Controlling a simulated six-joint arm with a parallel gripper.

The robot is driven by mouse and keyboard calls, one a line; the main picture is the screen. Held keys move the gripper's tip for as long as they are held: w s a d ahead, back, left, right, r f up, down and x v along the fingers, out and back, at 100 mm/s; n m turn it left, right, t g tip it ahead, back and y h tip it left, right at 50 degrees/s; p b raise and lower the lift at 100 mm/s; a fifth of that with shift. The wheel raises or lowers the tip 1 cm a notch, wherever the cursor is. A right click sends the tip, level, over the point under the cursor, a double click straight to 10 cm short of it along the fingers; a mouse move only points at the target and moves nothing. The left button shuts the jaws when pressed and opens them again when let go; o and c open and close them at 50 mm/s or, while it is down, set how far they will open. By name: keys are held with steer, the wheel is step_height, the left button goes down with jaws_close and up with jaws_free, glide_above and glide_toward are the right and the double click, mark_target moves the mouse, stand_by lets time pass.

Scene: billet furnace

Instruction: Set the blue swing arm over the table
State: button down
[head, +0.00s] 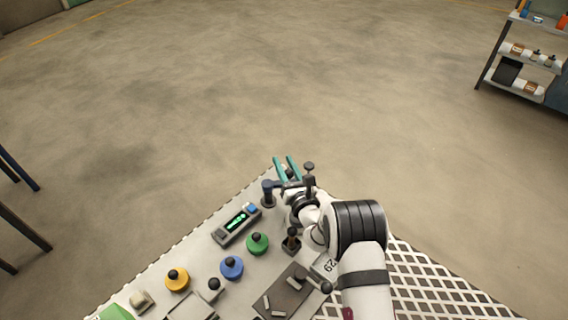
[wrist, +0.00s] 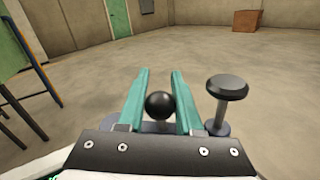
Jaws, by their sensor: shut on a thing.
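The dark blue swing arm (head: 268,187) stands on a post near the far corner of the table (head: 150,270). Its bar runs right from the post, partly hidden by my gripper. My gripper (head: 285,160) has teal fingers pointing away from the table. In the wrist view, the fingers (wrist: 160,78) are shut on a black ball knob (wrist: 160,104), with a blue-grey bar (wrist: 150,127) showing just below it. A flat black cap on a stem (wrist: 228,88) stands right of the fingers. I cannot tell how far the bar lies over the table.
Green (head: 257,243), blue (head: 231,267) and yellow (head: 177,279) knobbed pucks sit on the table. A box with a green display (head: 237,223) lies near the swing arm's post. A dark tray (head: 285,293) holds small grey pieces. A shelf (head: 525,60) stands far right.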

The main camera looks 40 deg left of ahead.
steer(key=shift+s+d+m+t+h, duration=0.1)
steer(key=shift+d+m+t+h, duration=0.25)
steer(key=shift+m+t, duration=0.2)
steer(key=c, duration=0.6)
jaws_free()
